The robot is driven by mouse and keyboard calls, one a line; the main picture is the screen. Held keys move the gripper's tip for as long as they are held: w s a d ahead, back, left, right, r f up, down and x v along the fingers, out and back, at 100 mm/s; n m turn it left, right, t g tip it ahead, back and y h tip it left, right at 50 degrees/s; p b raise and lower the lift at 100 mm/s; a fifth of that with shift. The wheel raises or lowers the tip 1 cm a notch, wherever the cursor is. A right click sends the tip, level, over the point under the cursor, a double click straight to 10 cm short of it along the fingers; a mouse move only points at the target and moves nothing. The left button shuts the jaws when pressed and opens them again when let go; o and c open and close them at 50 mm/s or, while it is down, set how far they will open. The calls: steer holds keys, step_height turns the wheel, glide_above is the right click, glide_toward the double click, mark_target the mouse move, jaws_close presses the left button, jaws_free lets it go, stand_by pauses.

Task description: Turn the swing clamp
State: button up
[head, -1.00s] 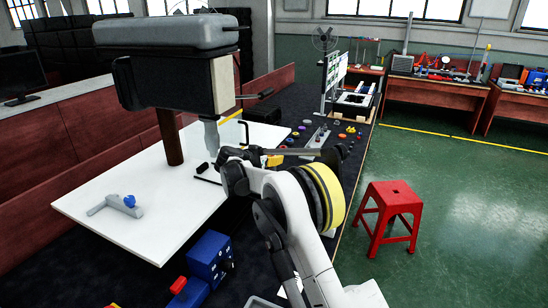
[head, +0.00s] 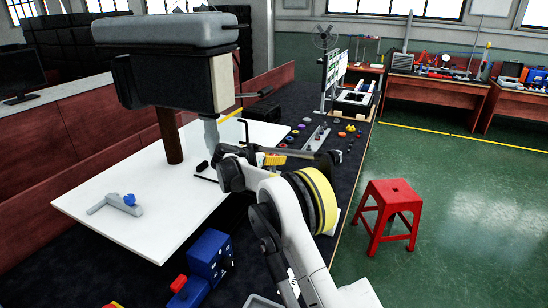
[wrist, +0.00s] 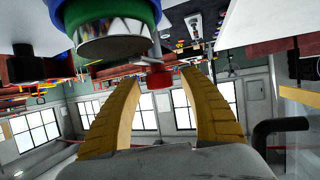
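I cannot say for sure which part is the swing clamp. A grey clamp-like piece with a blue knob (head: 118,204) lies on the white table (head: 150,235) at the left in the head view. A thin black bent bar (head: 245,131) stands near the table's right edge, close to my wrist. My gripper (wrist: 157,85) has yellow fingers spread apart with nothing held between them; its fingers show partly behind my arm in the head view (head: 273,159). A red part (wrist: 160,78) appears beyond the fingertips in the wrist view.
A large grey-and-black machine head (head: 172,62) overhangs the white table. A blue box (head: 211,256) stands at its near edge. Small coloured parts (head: 303,127) lie on the dark bench beyond my arm. A red stool (head: 393,210) stands on the floor at right.

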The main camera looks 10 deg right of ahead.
steer(key=v, duration=1.2)
steer(key=s+d+r+n+g+y, duration=0.1)
steer(key=s+d+r+n+y, duration=0.3)
steer(key=s, duration=0.6)
steer(key=s+d+r+n+g+y, duration=0.1)
steer(key=s+d+r, duration=0.4)
steer(key=s, duration=0.5)
steer(key=s+f+n+y, duration=0.2)
steer(key=s+f, duration=0.2)
steer(key=s, duration=0.9)
steer(key=s+f+n+t+y, duration=0.1)
steer(key=s+f+n+y, duration=0.2)
steer(key=s, duration=1.1)
step_height(320, 180, down, 3)
steer(key=shift+s+r+y+b, duration=0.15)
steer(key=shift+y+b, duration=0.15)
steer(key=shift+b, duration=0.15)
steer(key=shift+a, duration=0.15)
